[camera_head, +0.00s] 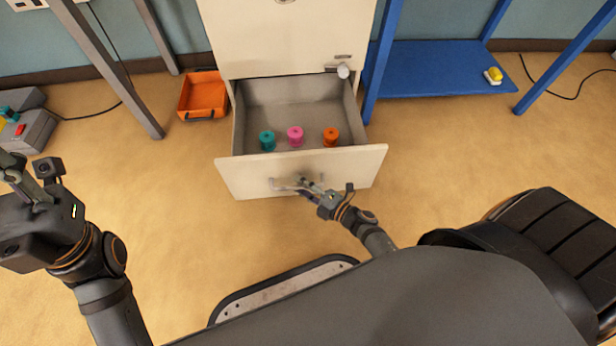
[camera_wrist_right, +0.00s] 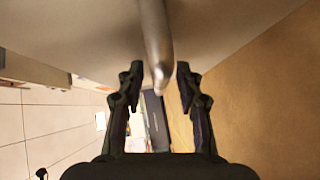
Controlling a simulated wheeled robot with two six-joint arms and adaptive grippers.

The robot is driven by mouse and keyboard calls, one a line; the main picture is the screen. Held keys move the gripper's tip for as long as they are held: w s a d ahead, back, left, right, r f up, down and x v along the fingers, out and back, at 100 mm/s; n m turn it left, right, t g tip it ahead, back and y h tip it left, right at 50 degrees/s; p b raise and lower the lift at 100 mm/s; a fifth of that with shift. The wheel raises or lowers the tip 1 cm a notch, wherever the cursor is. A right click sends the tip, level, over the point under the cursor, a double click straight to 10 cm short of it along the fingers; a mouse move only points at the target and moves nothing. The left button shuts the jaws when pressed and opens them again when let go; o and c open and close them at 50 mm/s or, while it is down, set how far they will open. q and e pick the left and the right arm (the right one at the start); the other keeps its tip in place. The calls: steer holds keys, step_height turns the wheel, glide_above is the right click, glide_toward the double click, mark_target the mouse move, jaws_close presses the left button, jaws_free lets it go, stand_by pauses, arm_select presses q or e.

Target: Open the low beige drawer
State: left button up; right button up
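The low beige drawer (camera_head: 235,180) is pulled well out of its cabinet, and its grey inside shows. It holds a teal spool (camera_head: 267,140), a pink spool (camera_head: 295,136) and an orange spool (camera_head: 331,136). My right gripper (camera_head: 308,186) is at the drawer's front, by the metal handle (camera_head: 283,186). In the right wrist view the fingers (camera_wrist_right: 159,74) stand apart with the handle bar (camera_wrist_right: 155,35) between them; a gap shows on both sides. My left gripper (camera_head: 16,172) is at the left edge, away from the drawer; its fingers are only partly visible.
The beige cabinet (camera_head: 290,40) rises behind the drawer, with a small latch or knob (camera_head: 343,71) above the drawer's right side. An orange bin (camera_head: 203,95) is on the floor at left. A blue shelf (camera_head: 430,68) stands at right.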

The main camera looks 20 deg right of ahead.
steer(key=v, duration=1.1)
steer(key=shift+s, duration=0.35)
steer(key=shift+d+r, duration=0.1)
steer(key=shift+d, duration=0.05)
